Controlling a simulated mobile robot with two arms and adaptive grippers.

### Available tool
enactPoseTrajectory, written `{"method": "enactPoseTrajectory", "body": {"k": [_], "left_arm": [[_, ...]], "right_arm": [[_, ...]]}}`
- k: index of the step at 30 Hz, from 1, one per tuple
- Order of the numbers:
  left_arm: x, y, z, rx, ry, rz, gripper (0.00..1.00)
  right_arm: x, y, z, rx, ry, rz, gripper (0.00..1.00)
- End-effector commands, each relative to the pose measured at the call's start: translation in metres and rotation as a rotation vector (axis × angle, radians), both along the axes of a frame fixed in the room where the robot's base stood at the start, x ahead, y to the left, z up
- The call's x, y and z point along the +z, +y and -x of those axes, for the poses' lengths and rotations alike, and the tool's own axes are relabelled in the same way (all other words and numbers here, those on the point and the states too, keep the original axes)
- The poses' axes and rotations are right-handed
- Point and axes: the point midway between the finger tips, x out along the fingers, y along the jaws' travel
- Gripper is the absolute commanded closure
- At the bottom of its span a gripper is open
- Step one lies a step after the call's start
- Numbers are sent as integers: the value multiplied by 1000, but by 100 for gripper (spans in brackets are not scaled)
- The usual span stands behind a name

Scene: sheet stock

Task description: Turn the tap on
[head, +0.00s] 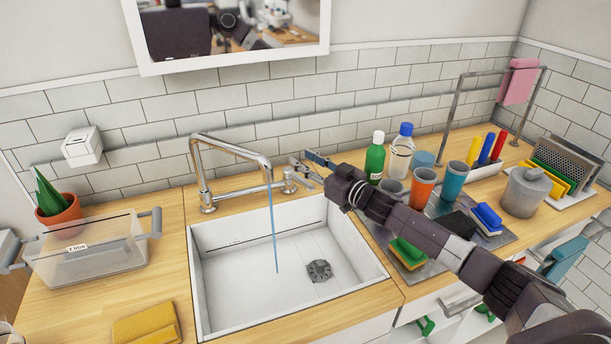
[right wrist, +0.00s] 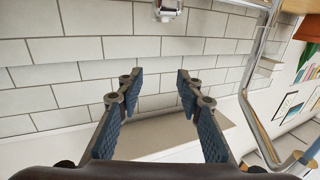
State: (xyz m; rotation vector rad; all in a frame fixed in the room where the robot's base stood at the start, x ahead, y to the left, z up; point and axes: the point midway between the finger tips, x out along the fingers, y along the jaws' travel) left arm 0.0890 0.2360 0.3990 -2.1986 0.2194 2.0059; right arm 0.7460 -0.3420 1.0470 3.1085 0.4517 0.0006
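The chrome tap (head: 232,145) stands behind the white sink (head: 240,262), its spout bent over the basin. A thin blue stream of water (head: 273,230) falls from the spout into the sink. The tap's small handle (head: 289,184) is at the right foot of the spout. My right gripper (head: 308,168) is just beside and above this handle, pointing left; I cannot tell if it touches it. In the right wrist view its fingers (right wrist: 152,95) are apart with nothing between them, and a chrome tube (right wrist: 245,92) of the tap is to their right. My left gripper is out of view.
To the right of the sink stand a green bottle (head: 375,160), a clear bottle (head: 401,155), an orange cup (head: 421,190) and sponges (head: 408,252), close to my right arm. A clear bin (head: 90,250) and a yellow cloth (head: 146,325) lie left. The sink is clear.

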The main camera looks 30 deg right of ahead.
Motion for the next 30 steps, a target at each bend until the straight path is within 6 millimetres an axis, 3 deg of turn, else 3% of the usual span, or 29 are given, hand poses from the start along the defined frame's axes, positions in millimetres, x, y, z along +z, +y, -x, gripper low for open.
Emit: {"method": "enactPoseTrajectory", "body": {"k": [6, 15, 17, 20, 24, 27, 30], "left_arm": [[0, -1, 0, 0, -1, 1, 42], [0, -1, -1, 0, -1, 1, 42], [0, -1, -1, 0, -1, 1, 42], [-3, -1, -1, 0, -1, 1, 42], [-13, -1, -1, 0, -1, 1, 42], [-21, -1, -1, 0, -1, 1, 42], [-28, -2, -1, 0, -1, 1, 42]], "right_arm": [[24, 0, 0, 0, 1, 0, 67], [27, 0, 0, 0, 2, -2, 67], [26, 1, 0, 0, 2, 2, 72], [12, 11, 6, 6, -2, 65, 83], [-36, 44, 33, 11, -40, 365, 99], [-69, 64, 62, -7, -102, 679, 100], [-84, 72, 91, -53, -168, 986, 100]]}}
